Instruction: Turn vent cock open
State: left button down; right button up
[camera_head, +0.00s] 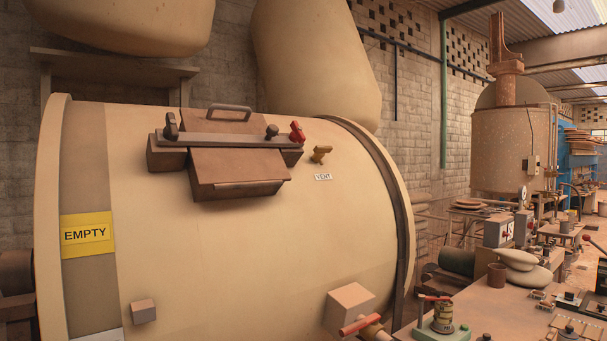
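The vent cock (320,154) is a small brass-coloured fitting with a short handle on the upper right of the big cream drum (250,255). A white label reading VENT (323,177) sits just below it. The handle looks slanted, and I cannot tell from it whether the cock is open or shut. Neither of my grippers shows in the head view.
A brown hatch with a bar and red knob (297,132) stands out left of the cock. A yellow EMPTY sign (87,234) is on the drum's left. A red-handled valve (360,325) juts out low. A cluttered bench (490,308) stands at right.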

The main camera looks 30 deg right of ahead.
aim_at(321, 150)
jog(key=z, duration=1.15)
